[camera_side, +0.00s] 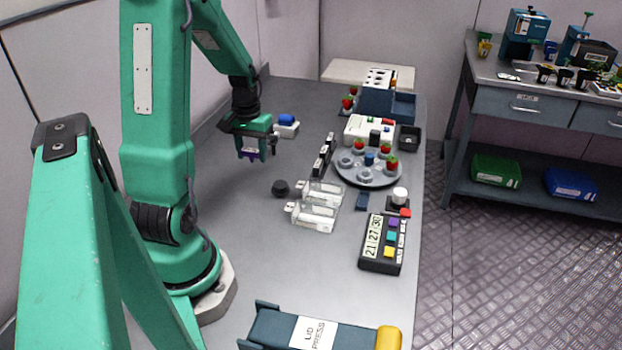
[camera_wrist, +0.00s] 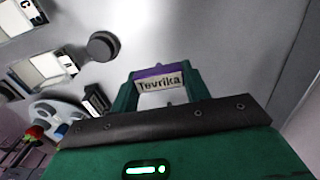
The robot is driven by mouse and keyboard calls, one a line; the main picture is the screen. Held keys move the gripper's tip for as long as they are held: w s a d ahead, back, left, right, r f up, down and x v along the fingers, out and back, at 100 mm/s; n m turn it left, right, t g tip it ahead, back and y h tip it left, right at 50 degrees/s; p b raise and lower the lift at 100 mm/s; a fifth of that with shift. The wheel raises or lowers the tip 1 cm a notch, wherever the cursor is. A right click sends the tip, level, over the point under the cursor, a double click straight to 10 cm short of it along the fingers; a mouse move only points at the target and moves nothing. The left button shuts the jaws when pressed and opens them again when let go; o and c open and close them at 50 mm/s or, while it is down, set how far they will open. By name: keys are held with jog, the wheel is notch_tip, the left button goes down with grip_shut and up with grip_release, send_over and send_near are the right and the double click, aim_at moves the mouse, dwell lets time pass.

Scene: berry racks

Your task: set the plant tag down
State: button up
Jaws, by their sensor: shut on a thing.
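The plant tag (camera_wrist: 160,83) is purple with a pale label reading "Tovrika". My gripper (camera_wrist: 161,90) is shut on it, with a green finger at each end of the tag. In the side view my gripper (camera_side: 250,152) hangs above the left part of the grey bench, and the purple edge of the tag (camera_side: 246,156) shows between its fingertips. The tag appears clear of the bench top, though the exact height is hard to judge. Its back is hidden.
A dark round knob (camera_side: 280,187) and two clear labelled boxes (camera_side: 314,215) lie right of my gripper. The bench below my gripper is bare.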

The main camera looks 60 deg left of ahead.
aim_at(246, 175)
jog(key=a+f, duration=0.1)
jog(key=s+a+f, duration=0.1)
jog(key=a, duration=0.1)
jog(key=shift+s+a+f, duration=0.1)
jog(key=shift+s+a, duration=0.05)
jog(key=shift+s, duration=0.05)
jog(key=shift+f, duration=0.1)
jog(key=shift+f, duration=1.9)
jog(key=shift+f, duration=0.1)
jog(key=o, duration=0.9)
jog(key=shift+o, duration=0.2)
notch_tip(246, 175, up, 12)
